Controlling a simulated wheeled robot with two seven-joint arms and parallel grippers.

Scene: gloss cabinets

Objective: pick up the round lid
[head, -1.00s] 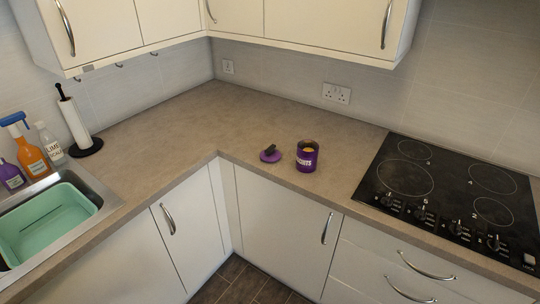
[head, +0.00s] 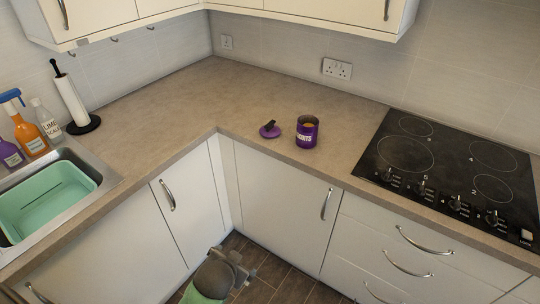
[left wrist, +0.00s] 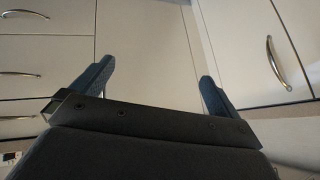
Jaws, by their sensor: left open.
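The round lid (head: 269,131) is purple with a dark raised handle. It lies on the brown worktop near the inner corner, in the head view. Just right of it stands an open purple canister (head: 307,131) with white lettering and something yellowish inside. My left gripper (left wrist: 156,68) shows in the left wrist view with its two fingers wide apart and nothing between them. Pale cabinet fronts show beyond the fingers, and the lid is not in that view. My right gripper is in neither view.
The worktop (head: 190,120) is clear around the lid and canister. A black hob (head: 450,165) lies to the right. A sink with a green basin (head: 45,200), bottles and a paper towel holder (head: 72,102) are left. Wall cabinets (head: 330,8) hang above.

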